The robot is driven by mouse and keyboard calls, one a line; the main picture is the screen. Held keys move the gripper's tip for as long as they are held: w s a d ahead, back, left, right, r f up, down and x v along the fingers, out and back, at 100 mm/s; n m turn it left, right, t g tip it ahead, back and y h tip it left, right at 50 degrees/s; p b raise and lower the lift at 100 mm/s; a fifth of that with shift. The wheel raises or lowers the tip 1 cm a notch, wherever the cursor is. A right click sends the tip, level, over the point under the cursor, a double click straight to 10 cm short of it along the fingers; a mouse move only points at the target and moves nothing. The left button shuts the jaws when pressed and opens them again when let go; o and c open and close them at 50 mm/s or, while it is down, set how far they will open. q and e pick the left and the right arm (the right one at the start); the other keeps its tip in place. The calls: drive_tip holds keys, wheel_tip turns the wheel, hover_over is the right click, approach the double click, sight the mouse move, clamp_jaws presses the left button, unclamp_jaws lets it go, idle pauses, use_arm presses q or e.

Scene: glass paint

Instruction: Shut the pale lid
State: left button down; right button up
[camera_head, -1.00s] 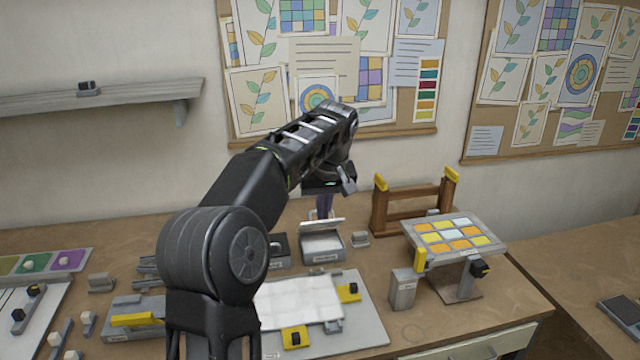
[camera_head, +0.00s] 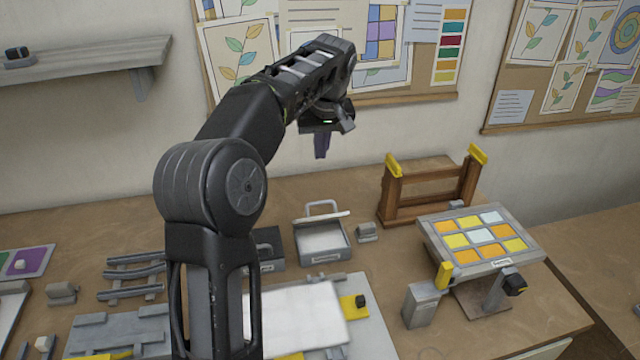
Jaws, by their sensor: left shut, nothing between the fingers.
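A small grey box (camera_head: 322,256) with a pale inside stands on the workbench near the middle of the head view. Its pale lid (camera_head: 322,217) shows almost edge-on as a thin raised panel along the back of the box, with a loop handle (camera_head: 322,204) behind it. The lid is not lying flat on the box. My left gripper (camera_head: 322,150) is shut and empty. In the picture it is above the lid, with a clear gap between them. My right gripper is not in view.
A wooden rack (camera_head: 430,195) with yellow tips and a tilted panel of coloured tiles (camera_head: 483,238) stand to the right. A small grey block (camera_head: 367,232) sits beside the box. A white sheet (camera_head: 295,318) lies in front. A dark grey box (camera_head: 268,250) is left of it.

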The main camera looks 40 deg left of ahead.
use_arm(q)
drive_tip(key=f, duration=0.4)
drive_tip(key=f+b, duration=0.1)
drive_tip(key=f, duration=0.2)
drive_tip(key=a+f, duration=0.1)
drive_tip(key=f, duration=0.3)
drive_tip(key=shift+w+f+b, duration=0.3)
drive_tip(key=shift+b, duration=0.05)
drive_tip(key=shift+s+d+f+b, duration=0.1)
drive_tip(key=shift+s+d+b, duration=0.2)
drive_tip(key=shift+d, duration=0.1)
drive_tip(key=shift+a, duration=0.1)
